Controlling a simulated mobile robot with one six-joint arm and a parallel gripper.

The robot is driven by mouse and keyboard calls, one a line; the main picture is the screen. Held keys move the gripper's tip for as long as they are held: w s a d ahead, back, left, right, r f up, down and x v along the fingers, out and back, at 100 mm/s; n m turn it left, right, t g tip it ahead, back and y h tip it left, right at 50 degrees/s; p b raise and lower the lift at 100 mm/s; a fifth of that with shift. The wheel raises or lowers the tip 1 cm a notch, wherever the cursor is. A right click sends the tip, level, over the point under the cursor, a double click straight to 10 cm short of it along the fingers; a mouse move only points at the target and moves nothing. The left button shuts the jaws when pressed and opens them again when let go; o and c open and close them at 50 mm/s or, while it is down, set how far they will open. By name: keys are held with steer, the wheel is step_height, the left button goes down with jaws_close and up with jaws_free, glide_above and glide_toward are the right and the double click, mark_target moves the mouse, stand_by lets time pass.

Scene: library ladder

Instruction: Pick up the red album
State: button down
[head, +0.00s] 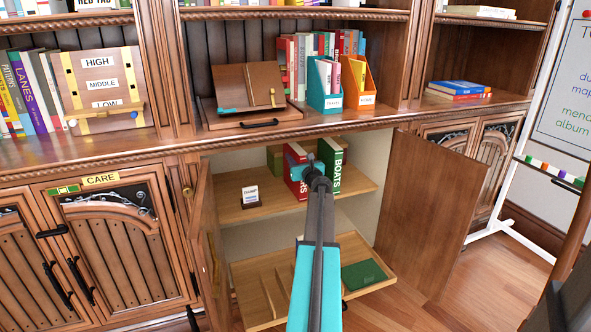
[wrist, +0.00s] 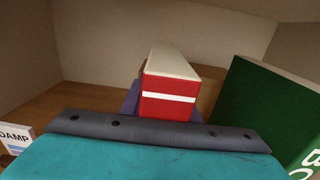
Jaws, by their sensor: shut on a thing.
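The red album (head: 294,165) stands upright on the upper shelf inside the open cabinet. In the wrist view the red album (wrist: 168,98) shows its red end with a white stripe and pale top, straight ahead of my gripper (wrist: 160,112). In the head view my gripper (head: 314,177) reaches into the cabinet and covers part of the album. It is shut on the red album; the fingertips are mostly hidden behind the dark bar of the hand.
A green BOATS album (head: 331,162) stands close on the right, also in the wrist view (wrist: 270,110). A DAMP card (head: 250,196) stands left. Open doors (head: 425,200) flank the cabinet. A pulled-out tray (head: 262,300) below holds a green book (head: 363,275).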

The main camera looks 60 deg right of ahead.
mark_target(295, 149)
steer(key=shift+r, duration=0.1)
steer(key=shift+r+p, duration=1.05)
steer(key=shift+r, duration=0.7)
steer(key=s+a+r+p, duration=0.1)
steer(key=s+a+p, duration=0.2)
steer(key=s+a, duration=0.7)
steer(key=shift+a+r, duration=0.15)
steer(key=shift+a, duration=1.05)
